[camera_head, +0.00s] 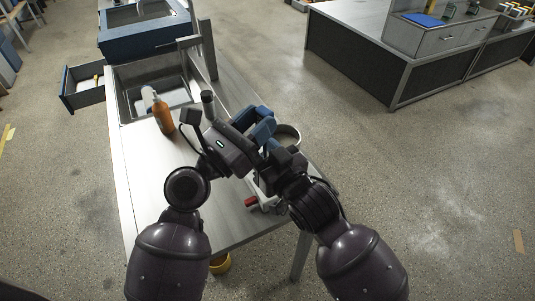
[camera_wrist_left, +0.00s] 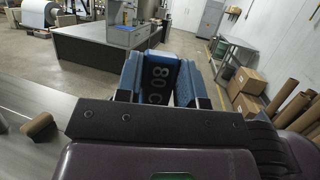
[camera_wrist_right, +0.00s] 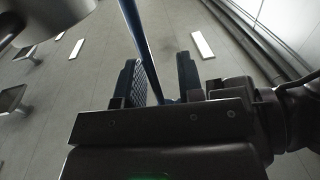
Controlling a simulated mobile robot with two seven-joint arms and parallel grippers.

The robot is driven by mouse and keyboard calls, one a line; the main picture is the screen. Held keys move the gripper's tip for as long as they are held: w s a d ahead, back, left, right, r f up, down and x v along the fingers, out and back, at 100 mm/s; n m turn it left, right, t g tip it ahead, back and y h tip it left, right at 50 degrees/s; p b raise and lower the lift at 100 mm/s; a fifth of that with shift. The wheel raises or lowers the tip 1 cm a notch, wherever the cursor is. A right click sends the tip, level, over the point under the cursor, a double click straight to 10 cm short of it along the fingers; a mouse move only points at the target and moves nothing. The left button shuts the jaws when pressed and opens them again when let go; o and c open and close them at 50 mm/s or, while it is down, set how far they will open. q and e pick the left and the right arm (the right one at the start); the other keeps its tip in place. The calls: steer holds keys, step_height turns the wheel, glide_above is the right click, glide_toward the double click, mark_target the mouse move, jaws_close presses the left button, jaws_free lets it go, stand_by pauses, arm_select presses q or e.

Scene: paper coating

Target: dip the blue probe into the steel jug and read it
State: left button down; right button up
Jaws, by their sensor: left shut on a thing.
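The steel jug (camera_head: 288,134) stands near the right edge of the metal table, partly hidden behind my grippers in the head view. My left gripper (camera_head: 264,132) is shut on the blue probe (camera_wrist_left: 159,78), whose dark face reads "80 C" in the left wrist view. The left gripper is beside the jug's rim. My right gripper (camera_wrist_right: 160,85) has its fingers apart, low beside the left one. A thin blue rod (camera_wrist_right: 140,40) crosses between its fingers in the right wrist view; I cannot tell whether it touches them. The probe's tip is hidden.
An orange bottle (camera_head: 162,115) stands on the table near the sink (camera_head: 125,106). A red-ended item (camera_head: 251,202) lies near my right gripper. An open drawer (camera_head: 83,95) sticks out at the left. A second bench (camera_head: 345,45) stands far right, with free floor between.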

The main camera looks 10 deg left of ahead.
steer(key=shift+c, duration=0.5)
jaws_close()
arm_select(q)
steer(key=c, duration=0.7)
jaws_free()
steer(key=shift+o, duration=0.2)
steer(key=v, duration=1.2)
